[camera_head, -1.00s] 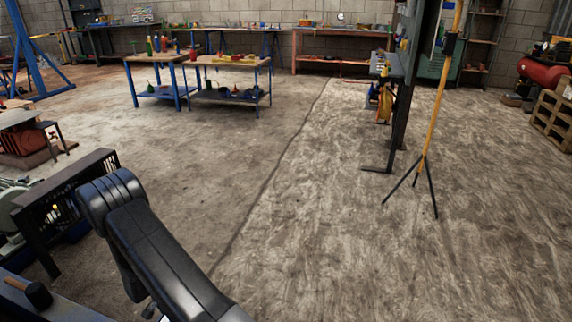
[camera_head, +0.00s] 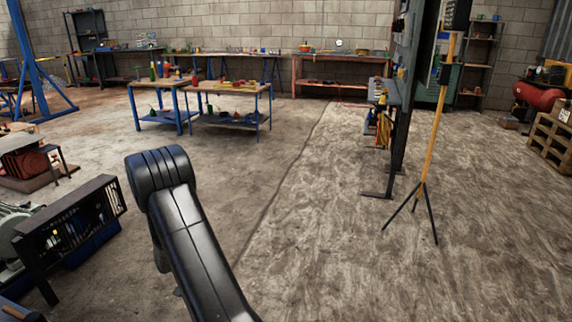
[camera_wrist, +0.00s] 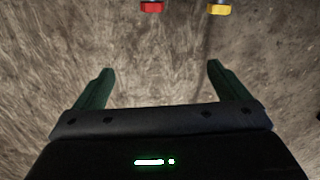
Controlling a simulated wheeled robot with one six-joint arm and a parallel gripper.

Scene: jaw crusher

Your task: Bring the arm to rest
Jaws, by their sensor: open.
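My gripper (camera_wrist: 158,80) shows in the wrist view with its two green fingers spread wide apart and nothing between them. Bare concrete floor lies beyond the fingers. In the head view my black arm rises from the bottom edge, bent at a rounded joint left of the middle; the gripper itself is not visible there.
A dark slatted machine frame (camera_head: 75,222) stands at the left, near my arm. A yellow-orange stand on a tripod (camera_head: 430,140) and a dark upright panel stand at the right. Blue-legged workbenches (camera_head: 205,92) stand farther back. In the wrist view, a red part (camera_wrist: 151,6) and a yellow part (camera_wrist: 219,9) show at the top edge. The middle floor is clear.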

